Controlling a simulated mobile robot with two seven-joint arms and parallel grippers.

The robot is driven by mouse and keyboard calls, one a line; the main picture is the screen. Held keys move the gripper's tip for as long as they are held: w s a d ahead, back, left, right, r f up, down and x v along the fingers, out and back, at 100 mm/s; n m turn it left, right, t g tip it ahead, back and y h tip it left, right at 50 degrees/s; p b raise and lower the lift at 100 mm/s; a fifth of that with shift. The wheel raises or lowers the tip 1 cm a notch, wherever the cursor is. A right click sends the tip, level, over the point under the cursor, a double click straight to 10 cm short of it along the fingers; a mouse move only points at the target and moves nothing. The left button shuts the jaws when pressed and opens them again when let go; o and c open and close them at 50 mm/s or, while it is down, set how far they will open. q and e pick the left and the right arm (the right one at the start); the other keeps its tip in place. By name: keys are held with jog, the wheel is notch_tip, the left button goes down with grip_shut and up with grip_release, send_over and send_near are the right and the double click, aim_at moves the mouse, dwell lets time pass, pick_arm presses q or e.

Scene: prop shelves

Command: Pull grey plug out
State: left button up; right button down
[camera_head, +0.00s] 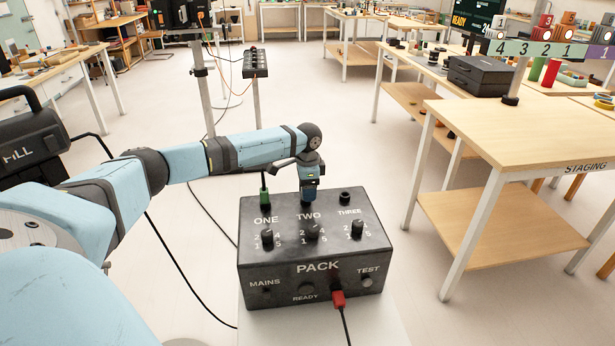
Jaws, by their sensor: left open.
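A black control box marked PACK (317,250) stands in front of me. My left gripper (308,200) points down at the back of its top, over the place above the label TWO. It is open, but its fingertips are small and hard to make out. I cannot make out a grey plug; the hand hides the spot at TWO. A green plug (265,195) stands upright in the box above ONE, with a black cable rising from it. A black round socket or cap (345,197) is above THREE. A red plug (338,299) is in the box's front face. My right gripper is not in view.
Several knobs (313,232) stand on the box top, close in front of the hand. A wooden STAGING table (540,135) is to the right. Black cables run across the floor at left. A power strip on a stand (255,62) is behind. The floor between is clear.

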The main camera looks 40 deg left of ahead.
pick_arm(q)
jog(key=shift+f, duration=0.85)
jog(key=shift+c, duration=0.3)
jog(key=c, duration=1)
jog(key=shift+c, duration=0.2)
jog(key=shift+r+p, duration=0.5)
jog(key=shift+p, duration=1.15)
dwell(0.4)
jog(key=shift+r, duration=0.1)
jog(key=shift+r+p, duration=0.4)
jog(key=shift+p, duration=0.65)
